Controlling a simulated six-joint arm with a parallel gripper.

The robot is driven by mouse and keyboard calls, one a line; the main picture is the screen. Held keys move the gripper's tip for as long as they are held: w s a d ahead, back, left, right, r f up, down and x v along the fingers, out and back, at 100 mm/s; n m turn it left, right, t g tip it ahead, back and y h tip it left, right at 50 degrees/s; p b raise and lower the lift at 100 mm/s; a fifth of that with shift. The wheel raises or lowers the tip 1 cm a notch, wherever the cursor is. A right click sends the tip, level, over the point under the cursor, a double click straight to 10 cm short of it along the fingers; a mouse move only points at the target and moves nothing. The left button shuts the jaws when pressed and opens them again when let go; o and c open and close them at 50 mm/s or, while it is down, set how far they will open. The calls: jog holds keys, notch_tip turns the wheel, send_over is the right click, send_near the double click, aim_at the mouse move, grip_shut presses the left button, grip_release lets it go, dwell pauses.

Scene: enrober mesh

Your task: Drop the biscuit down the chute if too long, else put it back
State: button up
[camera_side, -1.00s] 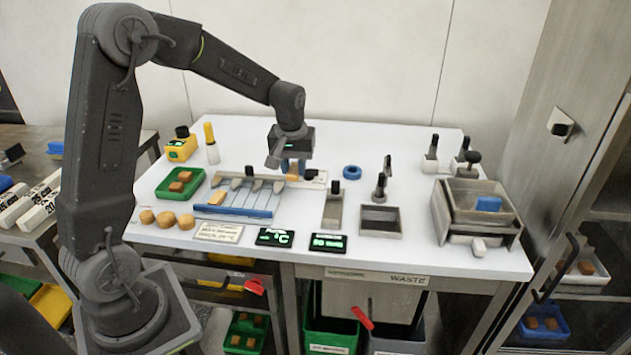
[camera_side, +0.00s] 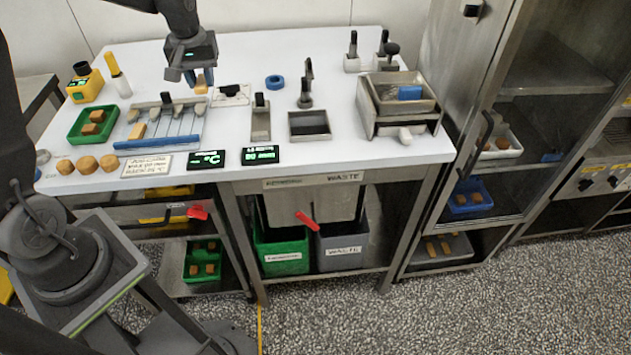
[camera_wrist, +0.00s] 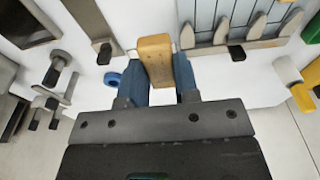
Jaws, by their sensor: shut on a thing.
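In the side view my gripper (camera_side: 197,84) is shut on a tan biscuit (camera_side: 203,83) and holds it above the table, behind the lane tray (camera_side: 170,138). In the wrist view the held biscuit (camera_wrist: 155,58) stands lengthwise between the two blue fingers. Another biscuit (camera_side: 137,131) lies in the left part of the lane tray. A green tray (camera_side: 75,136) at left holds biscuits. A dark rectangular opening with a metal rim (camera_side: 309,136) is at the table's front, above the waste label; I cannot tell whether it is the chute.
A narrow metal holder (camera_side: 261,128) stands beside the opening. A blue ring (camera_side: 275,82) lies behind. Two black displays (camera_side: 206,159) and round biscuits (camera_side: 87,164) line the front. Green (camera_side: 281,257) and grey (camera_side: 343,249) bins stand underneath.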

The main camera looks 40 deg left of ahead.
jog(key=w+d, duration=0.7)
jog(key=d, duration=0.3)
jog(key=w+d, duration=0.7)
jog(key=d, duration=0.4)
jog(key=shift+s+a+f, duration=0.1)
jog(key=shift+a+f, duration=0.05)
jog(key=shift+f, duration=1.15)
jog(key=shift+a+f, duration=0.1)
jog(key=shift+f, duration=1.15)
jog(key=o, duration=0.8)
jog(key=r, duration=0.9)
jog(key=s+d+r, duration=0.1)
jog(key=r, duration=0.3)
jog(key=shift+s+d+r, duration=0.1)
jog(key=shift+r, duration=0.3)
